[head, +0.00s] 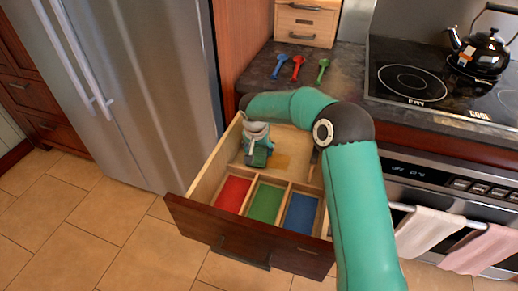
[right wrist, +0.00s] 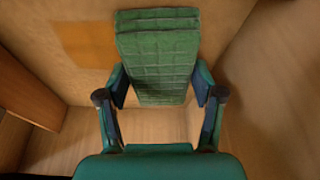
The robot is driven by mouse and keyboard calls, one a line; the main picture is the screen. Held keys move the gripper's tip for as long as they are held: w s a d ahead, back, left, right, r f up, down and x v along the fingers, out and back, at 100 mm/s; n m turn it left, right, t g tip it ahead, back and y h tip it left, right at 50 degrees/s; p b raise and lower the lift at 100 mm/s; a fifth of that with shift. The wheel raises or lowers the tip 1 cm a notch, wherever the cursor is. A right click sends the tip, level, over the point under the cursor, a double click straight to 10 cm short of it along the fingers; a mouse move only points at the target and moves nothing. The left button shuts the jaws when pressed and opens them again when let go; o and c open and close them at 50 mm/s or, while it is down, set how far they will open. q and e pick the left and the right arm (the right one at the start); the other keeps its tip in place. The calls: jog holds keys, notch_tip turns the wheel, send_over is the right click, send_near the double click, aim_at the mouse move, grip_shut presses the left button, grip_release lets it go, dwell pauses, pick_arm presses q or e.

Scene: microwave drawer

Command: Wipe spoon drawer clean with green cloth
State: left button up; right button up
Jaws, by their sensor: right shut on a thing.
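The wooden drawer (head: 205,230) is pulled open below the counter. Red (head: 233,193), green (head: 265,202) and blue (head: 300,212) compartments line its front part. My right gripper (head: 258,150) reaches down into the left of the open rear section. It is shut on the folded green cloth (right wrist: 157,60), which extends beyond the fingertips and also shows small in the head view (head: 259,159). An orange-brown stain (head: 281,161) lies on the drawer floor right of the gripper; it also shows in the right wrist view (right wrist: 88,45). My left gripper is not in view.
Blue (head: 281,66), red (head: 298,67) and green (head: 323,70) spoons lie on the dark counter behind the drawer. A steel fridge (head: 150,90) stands left. A stove with a kettle (head: 484,52) and an oven with hanging towels (head: 427,229) stand right.

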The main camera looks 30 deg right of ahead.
jog(key=shift+f+b, duration=0.5)
jog(key=shift+b, duration=0.1)
dwell(0.7)
